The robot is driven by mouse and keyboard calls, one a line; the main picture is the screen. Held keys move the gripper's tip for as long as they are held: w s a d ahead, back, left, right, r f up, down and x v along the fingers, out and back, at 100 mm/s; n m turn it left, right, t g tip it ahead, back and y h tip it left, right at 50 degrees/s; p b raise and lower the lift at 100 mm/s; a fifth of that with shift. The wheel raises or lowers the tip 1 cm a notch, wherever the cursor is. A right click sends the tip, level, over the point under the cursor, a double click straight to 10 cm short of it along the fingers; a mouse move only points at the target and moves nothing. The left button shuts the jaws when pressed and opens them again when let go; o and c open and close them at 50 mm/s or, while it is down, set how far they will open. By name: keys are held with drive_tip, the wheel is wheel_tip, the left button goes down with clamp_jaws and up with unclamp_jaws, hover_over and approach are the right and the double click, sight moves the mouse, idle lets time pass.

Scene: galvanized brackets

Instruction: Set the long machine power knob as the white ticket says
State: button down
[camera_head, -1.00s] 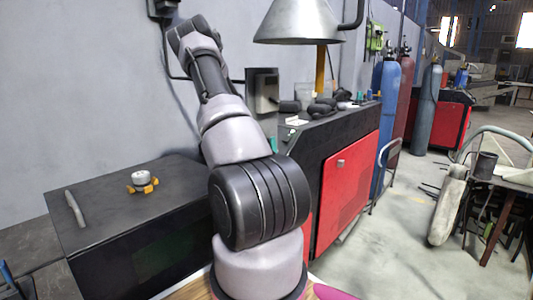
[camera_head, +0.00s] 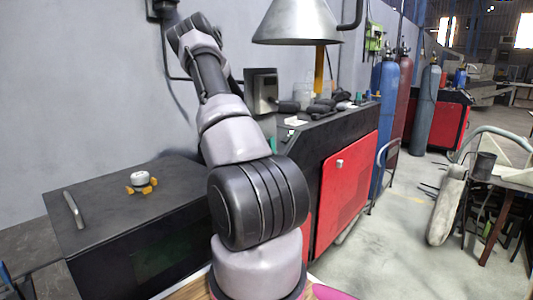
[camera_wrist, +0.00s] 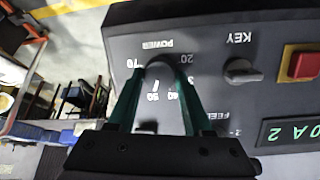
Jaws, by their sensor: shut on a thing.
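In the head view the gripper is hidden behind my arm.
Right of the power knob in the wrist view are the KEY switch (camera_wrist: 242,71), a red button (camera_wrist: 306,65) and a green display (camera_wrist: 291,130). A metal lamp hood (camera_head: 298,22) hangs over the machine. A low black cabinet (camera_head: 105,215) stands at left.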

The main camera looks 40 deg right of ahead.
idle(0.3)
drive_tip(key=shift+c, duration=1.6)
unclamp_jaws()
drive_tip(key=v, duration=1)
drive_tip(key=shift+a+r, duration=0.25)
drive_tip(key=shift+r, duration=0.1)
drive_tip(key=shift+a, duration=0.1)
